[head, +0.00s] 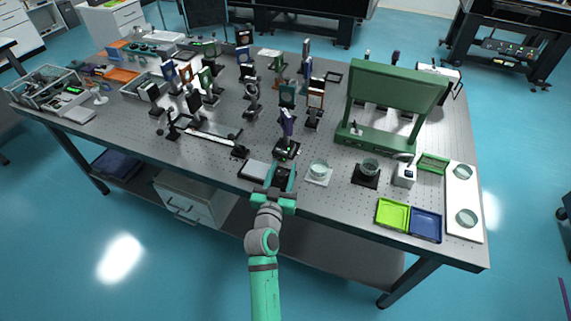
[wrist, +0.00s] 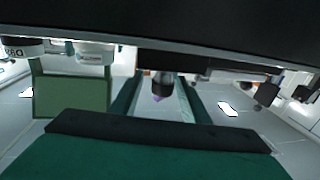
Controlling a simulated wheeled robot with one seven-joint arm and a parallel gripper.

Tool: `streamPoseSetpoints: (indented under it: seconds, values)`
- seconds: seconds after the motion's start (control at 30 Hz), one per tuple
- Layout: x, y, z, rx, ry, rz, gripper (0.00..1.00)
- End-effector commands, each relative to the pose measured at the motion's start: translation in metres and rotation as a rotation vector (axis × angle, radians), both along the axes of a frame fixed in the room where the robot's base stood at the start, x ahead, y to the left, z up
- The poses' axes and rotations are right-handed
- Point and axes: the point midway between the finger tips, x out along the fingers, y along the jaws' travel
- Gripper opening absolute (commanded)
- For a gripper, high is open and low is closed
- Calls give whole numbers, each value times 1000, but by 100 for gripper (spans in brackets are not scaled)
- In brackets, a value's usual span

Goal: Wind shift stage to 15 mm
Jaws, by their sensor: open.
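The shift stage (head: 287,151) appears to be the dark block near the table's front edge in the head view, with an upright blue-faced optic on it. My gripper (head: 281,170) is at the front edge of the table, just in front of this block. In the wrist view its two green fingers (wrist: 162,82) are apart. A dark knob with a purple tip (wrist: 161,90) shows between them, apparently touching neither finger. The wrist picture looks upside down, with the dark tabletop across its top. Any scale or reading on the stage is too small to read.
A glass dish on a pale plate (head: 319,173) stands to the right. A green frame (head: 394,90) stands farther right, with green (head: 392,215) and blue trays (head: 425,224) at the front. Several optic mounts stand behind.

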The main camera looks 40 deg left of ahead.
Motion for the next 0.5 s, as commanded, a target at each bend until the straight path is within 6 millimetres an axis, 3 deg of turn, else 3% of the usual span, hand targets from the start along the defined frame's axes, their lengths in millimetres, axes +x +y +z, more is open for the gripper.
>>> streamPoseSetpoints:
  seconds: [0.2, 0.5]
  values:
    - [22, 8, 0, 0, 0, -2, 42]
    - [29, 8, 0, 0, 0, -5, 42]
